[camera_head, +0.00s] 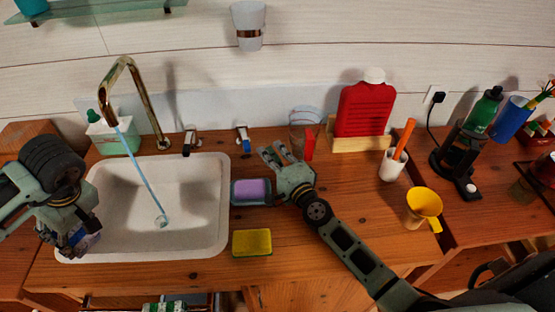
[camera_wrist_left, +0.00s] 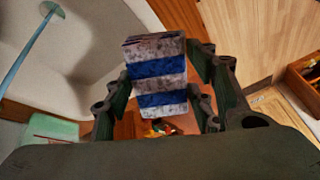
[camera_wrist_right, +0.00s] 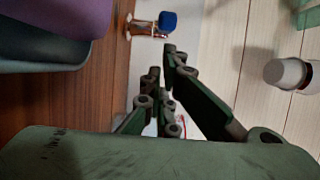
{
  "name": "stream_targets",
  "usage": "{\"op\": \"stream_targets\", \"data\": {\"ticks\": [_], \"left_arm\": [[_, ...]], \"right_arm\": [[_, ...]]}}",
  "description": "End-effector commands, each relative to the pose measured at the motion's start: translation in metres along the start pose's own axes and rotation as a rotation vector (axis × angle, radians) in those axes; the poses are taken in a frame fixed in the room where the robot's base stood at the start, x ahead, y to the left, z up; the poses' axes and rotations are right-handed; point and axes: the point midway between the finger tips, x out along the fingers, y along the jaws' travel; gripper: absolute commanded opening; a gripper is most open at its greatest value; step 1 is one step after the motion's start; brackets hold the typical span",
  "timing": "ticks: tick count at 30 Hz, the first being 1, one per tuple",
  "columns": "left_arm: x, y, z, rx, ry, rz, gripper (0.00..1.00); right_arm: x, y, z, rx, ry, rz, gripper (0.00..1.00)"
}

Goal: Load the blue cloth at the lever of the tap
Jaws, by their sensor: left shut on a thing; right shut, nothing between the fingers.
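My left gripper (camera_head: 76,236) is shut on a folded cloth with blue and grey-white stripes (camera_wrist_left: 157,75), at the sink's left front edge. In the head view the cloth (camera_head: 90,243) is mostly hidden by the gripper. The brass tap (camera_head: 124,62) arches over the white sink (camera_head: 205,215), and a stream of water falls from it. Behind the sink are a dark-ended lever (camera_head: 188,142) and a blue-ended lever (camera_head: 243,138). My right gripper (camera_head: 272,152) is shut and empty, a little right of the blue-ended lever, which also shows in the right wrist view (camera_wrist_right: 168,21).
A purple sponge (camera_head: 252,189) in a dark dish lies below my right gripper, with a yellow sponge (camera_head: 252,242) nearer. A glass (camera_head: 304,125), a red bottle (camera_head: 364,108), a white cup (camera_head: 392,165) and a yellow cup (camera_head: 422,207) stand right.

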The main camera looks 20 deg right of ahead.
Motion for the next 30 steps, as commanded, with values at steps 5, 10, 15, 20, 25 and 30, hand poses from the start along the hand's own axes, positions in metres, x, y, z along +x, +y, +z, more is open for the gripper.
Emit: {"op": "stream_targets", "data": {"ticks": [5, 10, 15, 20, 25, 30], "left_arm": [[0.004, 0.001, 0.002, 0.000, 0.000, 0.000, 0.30], [0.005, 0.001, 0.002, 0.000, 0.000, 0.000, 0.30], [0.005, 0.001, 0.002, 0.000, 0.000, 0.000, 0.30], [0.005, 0.001, 0.002, 0.000, 0.000, 0.000, 0.30], [0.001, 0.000, 0.000, 0.000, 0.000, 0.000, 0.30], [0.001, 0.000, 0.000, 0.000, 0.000, 0.000, 0.30]], "right_arm": [[0.026, 0.001, 0.000, 0.000, -0.001, -0.001, 0.00], [0.037, 0.001, 0.001, 0.000, -0.001, 0.001, 0.00], [0.039, 0.001, 0.001, 0.000, -0.001, 0.001, 0.00], [0.039, 0.001, 0.001, -0.001, -0.001, 0.001, 0.00], [0.037, 0.000, 0.007, 0.001, -0.002, 0.001, 0.00], [0.036, 0.000, 0.011, -0.001, -0.001, 0.001, 0.00]]}}
